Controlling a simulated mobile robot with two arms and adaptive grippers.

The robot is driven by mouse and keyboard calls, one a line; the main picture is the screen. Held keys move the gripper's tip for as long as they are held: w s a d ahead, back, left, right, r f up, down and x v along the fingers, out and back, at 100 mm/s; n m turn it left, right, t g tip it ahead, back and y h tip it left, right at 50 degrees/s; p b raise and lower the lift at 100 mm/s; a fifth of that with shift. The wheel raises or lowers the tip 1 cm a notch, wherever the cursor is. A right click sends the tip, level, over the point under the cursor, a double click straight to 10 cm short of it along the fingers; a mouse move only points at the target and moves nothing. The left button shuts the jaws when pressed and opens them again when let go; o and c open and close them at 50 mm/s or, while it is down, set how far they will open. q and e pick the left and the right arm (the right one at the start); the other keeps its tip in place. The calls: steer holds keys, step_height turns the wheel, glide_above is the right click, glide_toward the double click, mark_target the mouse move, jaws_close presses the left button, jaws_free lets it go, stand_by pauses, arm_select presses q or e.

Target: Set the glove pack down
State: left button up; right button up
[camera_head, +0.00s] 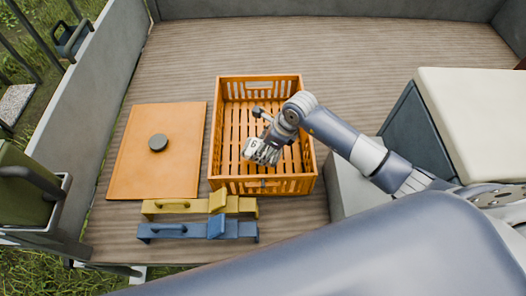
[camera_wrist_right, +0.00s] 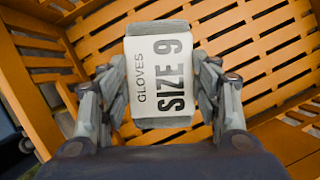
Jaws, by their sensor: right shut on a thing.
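The glove pack is a small white box printed "GLOVES SIZE 9", plain in the right wrist view (camera_wrist_right: 160,72). My right gripper (camera_wrist_right: 160,88) is shut on it, with a finger along each side. In the head view the gripper (camera_head: 264,150) and the pack (camera_head: 252,149) are over the orange slatted crate (camera_head: 262,187). Crate slats show behind the pack in the wrist view. I cannot tell how high the pack is above the crate floor. My left gripper is not in view.
An orange flat lid (camera_head: 170,175) with a dark round knob lies left of the crate. A yellow tool (camera_head: 165,209) and a blue tool (camera_head: 160,231) lie in front. A cream-topped box (camera_head: 480,110) stands right. The ribbed bed (camera_head: 350,50) is clear behind.

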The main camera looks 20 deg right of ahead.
step_height(320, 180, down, 5)
steer(key=shift+r, duration=0.2)
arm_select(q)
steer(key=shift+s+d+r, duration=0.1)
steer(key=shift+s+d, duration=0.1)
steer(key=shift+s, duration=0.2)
arm_select(e)
steer(key=shift+f, duration=0.2)
steer(key=o, duration=1.1)
steer(key=shift+c, duration=0.2)
steer(key=shift+r, duration=0.15)
arm_select(q)
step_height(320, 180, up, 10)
steer(key=p, duration=1)
arm_select(e)
steer(key=v, duration=1.2)
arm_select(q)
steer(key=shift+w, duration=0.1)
